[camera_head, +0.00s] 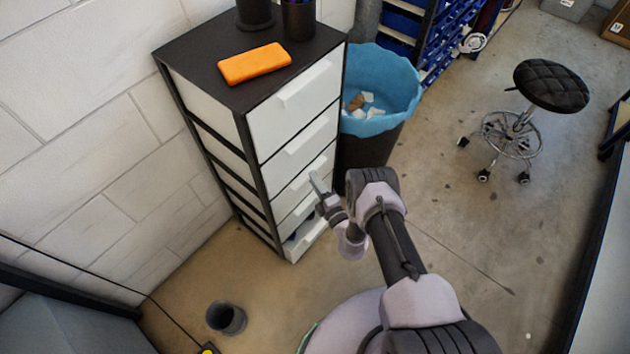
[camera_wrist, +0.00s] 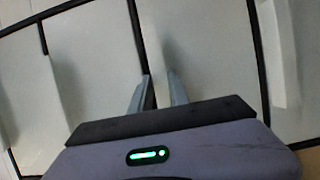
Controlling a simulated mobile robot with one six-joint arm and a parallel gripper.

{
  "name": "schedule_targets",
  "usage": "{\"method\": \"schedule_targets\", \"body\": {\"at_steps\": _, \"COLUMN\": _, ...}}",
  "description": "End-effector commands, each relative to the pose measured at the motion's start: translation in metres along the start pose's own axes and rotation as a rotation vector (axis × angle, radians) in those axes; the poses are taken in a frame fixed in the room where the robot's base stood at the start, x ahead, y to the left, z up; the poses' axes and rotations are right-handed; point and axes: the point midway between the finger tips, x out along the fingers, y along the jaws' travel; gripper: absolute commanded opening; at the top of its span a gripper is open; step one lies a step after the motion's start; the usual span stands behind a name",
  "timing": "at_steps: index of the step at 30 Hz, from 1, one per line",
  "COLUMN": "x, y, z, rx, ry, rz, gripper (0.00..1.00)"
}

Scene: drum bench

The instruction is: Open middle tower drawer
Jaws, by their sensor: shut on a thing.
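The drawer tower (camera_head: 205,60) has a dark frame and several white drawers, and stands against the wall in the head view. The middle drawer (camera_head: 284,200) has a white front with a protruding handle and looks about flush with the drawers above. My gripper (camera_head: 318,182) is at the right part of this front, shut on its handle. In the wrist view the two grey fingers of my gripper (camera_wrist: 160,90) point at a white drawer front (camera_wrist: 95,60), with the pale handle between them. The fingers partly hide the handle.
An orange box (camera_head: 254,63) and dark cups lie on top of the tower. A bin with a blue liner (camera_head: 385,80) stands right beside it. The lowest drawer (camera_head: 308,240) looks partly open. A dark cup (camera_head: 226,318) is on the floor; a stool (camera_head: 552,86) stands far right.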

Motion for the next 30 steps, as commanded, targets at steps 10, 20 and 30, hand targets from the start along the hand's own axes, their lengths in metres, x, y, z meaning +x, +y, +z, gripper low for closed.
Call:
{"method": "schedule_targets", "body": {"at_steps": 10, "x": -0.003, "y": -0.004, "z": -0.002, "rx": -0.001, "ry": 0.003, "rz": -0.009, "gripper": 0.0}}
{"method": "schedule_targets", "body": {"at_steps": 20, "x": -0.022, "y": -0.003, "z": 0.007, "rx": 0.0, "ry": 0.0, "rz": -0.013, "gripper": 0.0}}
{"method": "schedule_targets", "body": {"at_steps": 30, "x": -0.098, "y": -0.002, "z": 0.037, "rx": 0.004, "ry": -0.002, "rz": -0.011, "gripper": 0.0}}
